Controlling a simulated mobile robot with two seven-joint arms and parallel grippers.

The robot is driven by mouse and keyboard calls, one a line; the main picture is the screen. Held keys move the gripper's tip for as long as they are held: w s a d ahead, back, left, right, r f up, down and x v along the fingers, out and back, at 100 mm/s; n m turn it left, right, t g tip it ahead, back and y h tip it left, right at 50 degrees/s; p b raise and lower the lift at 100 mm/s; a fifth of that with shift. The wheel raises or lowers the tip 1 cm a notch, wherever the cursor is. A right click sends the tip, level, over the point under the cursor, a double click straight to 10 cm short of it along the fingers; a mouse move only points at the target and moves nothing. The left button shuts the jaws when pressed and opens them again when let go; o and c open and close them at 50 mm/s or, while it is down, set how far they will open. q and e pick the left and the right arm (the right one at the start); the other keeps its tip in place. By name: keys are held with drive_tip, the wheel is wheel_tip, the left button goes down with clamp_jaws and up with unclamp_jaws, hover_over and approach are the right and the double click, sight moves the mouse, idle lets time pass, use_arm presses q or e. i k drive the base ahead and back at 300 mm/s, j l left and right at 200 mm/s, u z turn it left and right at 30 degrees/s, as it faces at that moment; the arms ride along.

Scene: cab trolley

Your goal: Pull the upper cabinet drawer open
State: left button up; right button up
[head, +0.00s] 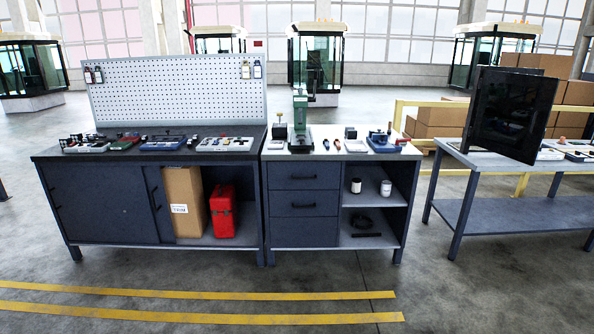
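The upper cabinet drawer (293,177) is a dark blue-grey front in the middle bench, just under its light worktop. It looks shut, flush with the lower drawer (289,204) beneath it. A dark horizontal bar handle (301,177) sits on its front. Neither of my grippers shows in the head view, and nothing touches the drawer.
A workbench with a pegboard (180,99) stands directly left, with a red case (223,211) and cardboard box (186,201) in its open side. Open shelves (391,217) adjoin the drawers on the right. The floor (200,272) in front, with yellow stripes, is clear.

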sight(282, 174)
drive_tip(key=i, duration=1.4)
drive_tip(key=i+z, duration=0.3)
drive_tip(key=i, duration=0.35)
drive_tip(key=i+j+z, duration=0.3)
drive_tip(key=i, duration=0.3)
drive_tip(key=i+j+z, duration=0.1)
drive_tip(key=i+z, duration=0.15)
drive_tip(key=i+j+z, duration=0.2)
drive_tip(key=i, duration=0.2)
